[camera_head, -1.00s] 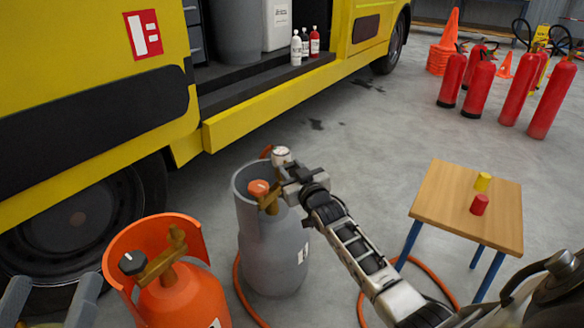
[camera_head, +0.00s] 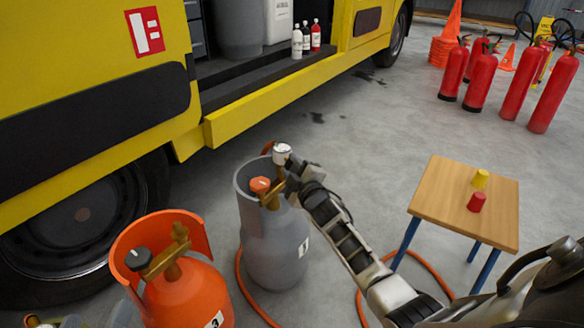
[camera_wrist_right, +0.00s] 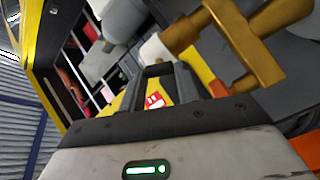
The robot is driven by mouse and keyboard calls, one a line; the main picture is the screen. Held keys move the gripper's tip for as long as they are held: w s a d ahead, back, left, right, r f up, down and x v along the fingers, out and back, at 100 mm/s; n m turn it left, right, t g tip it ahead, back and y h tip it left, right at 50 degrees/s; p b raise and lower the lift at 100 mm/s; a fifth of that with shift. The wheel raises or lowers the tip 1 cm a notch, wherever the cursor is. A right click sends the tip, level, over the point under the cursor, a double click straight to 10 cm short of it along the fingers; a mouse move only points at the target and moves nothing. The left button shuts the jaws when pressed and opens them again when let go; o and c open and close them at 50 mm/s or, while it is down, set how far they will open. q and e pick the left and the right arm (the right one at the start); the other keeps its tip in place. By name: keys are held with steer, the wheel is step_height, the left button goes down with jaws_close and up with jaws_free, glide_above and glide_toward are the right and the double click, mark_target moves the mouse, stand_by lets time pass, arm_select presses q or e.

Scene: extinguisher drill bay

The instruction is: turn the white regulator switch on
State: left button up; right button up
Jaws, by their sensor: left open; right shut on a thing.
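The white regulator switch (camera_head: 282,154) sits at the top back of the grey gas cylinder (camera_head: 272,245), beside a brass valve with an orange knob (camera_head: 260,185). My right gripper (camera_head: 290,170) reaches in from the right and is shut on the white switch. In the right wrist view the white switch (camera_wrist_right: 156,48) shows at the fingertips, beside the brass valve (camera_wrist_right: 228,45). The switch's setting cannot be read.
An orange cylinder (camera_head: 190,300) with a black knob (camera_head: 138,259) stands left of the grey one. A yellow truck (camera_head: 90,60) is behind. A small wooden table (camera_head: 450,205) with yellow and red caps stands right. Orange hoses lie on the floor.

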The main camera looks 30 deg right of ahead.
steer(key=shift+f+n, duration=0.1)
steer(key=shift+n, duration=0.8)
arm_select(q)
steer(key=shift+w+a+r+m+t+h+b, duration=0.15)
steer(key=shift+w+r+m+t+b, duration=0.25)
steer(key=shift+r, duration=0.3)
steer(key=shift+w+a+r+m+t+h+b, duration=0.15)
steer(key=shift+w+r+m+t+b, duration=0.1)
steer(key=shift+r+m+t, duration=0.35)
arm_select(e)
steer(key=shift+n, duration=2.1)
steer(key=o, duration=1)
arm_select(q)
steer(key=shift+d, duration=0.1)
arm_select(e)
steer(key=shift+s, duration=0.1)
